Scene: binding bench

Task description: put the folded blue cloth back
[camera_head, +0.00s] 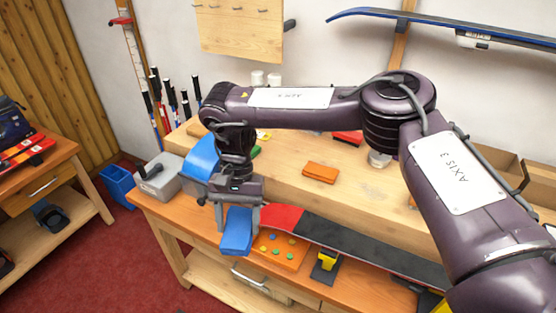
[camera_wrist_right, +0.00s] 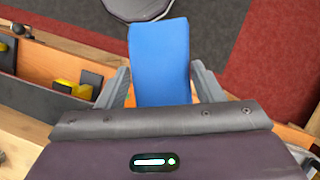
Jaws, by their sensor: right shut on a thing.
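The folded blue cloth (camera_head: 237,233) is a flat blue block held between the fingers of my right gripper (camera_head: 239,213), near the bench's front left edge. In the right wrist view the cloth (camera_wrist_right: 160,50) stands out lengthwise between the two grey fingers of the gripper (camera_wrist_right: 161,82), with dark and red floor beyond it. In the head view it hangs just left of an orange tray (camera_head: 279,250) with coloured buttons; whether it touches anything below cannot be told. My left gripper is out of view.
A snowboard (camera_head: 365,252) with a red part lies along the bench front. A yellow-and-black clamp-like piece (camera_head: 327,262) stands by it. An orange block (camera_head: 320,172) lies on the raised wooden top (camera_head: 285,178). A grey box (camera_head: 157,180) is at the left end.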

